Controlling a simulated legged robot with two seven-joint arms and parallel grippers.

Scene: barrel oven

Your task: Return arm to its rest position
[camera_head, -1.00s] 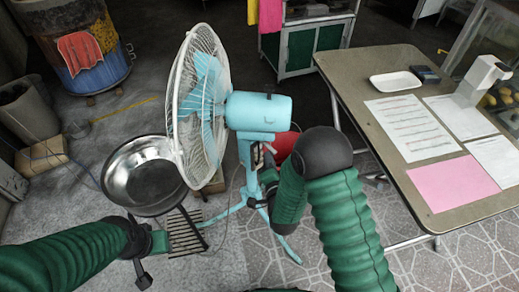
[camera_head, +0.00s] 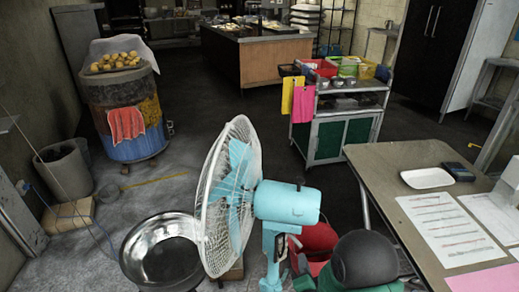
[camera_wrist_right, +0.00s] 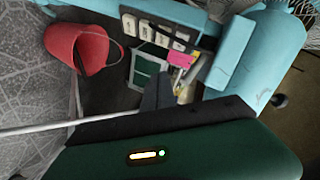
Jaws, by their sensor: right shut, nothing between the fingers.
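My right arm shows at the bottom of the head view, with a dark dome joint and green sleeve beside the fan. In the right wrist view, my right gripper (camera_wrist_right: 159,88) shows as dark fingers, shut and empty, beyond the green wrist body. The light blue fan (camera_head: 285,203) stands just left of the arm in the head view. Its blue body with pale buttons (camera_wrist_right: 160,32) is close to the gripper in the wrist view. I cannot tell whether they touch. My left gripper is out of view.
A steel bowl (camera_head: 163,255) stands left of the fan. A red bucket (camera_head: 316,240) is behind the fan, partly hidden. A table (camera_head: 385,172) with papers is at the right. The barrel oven (camera_head: 130,115) and a cart (camera_head: 338,135) stand farther back, with open floor between them.

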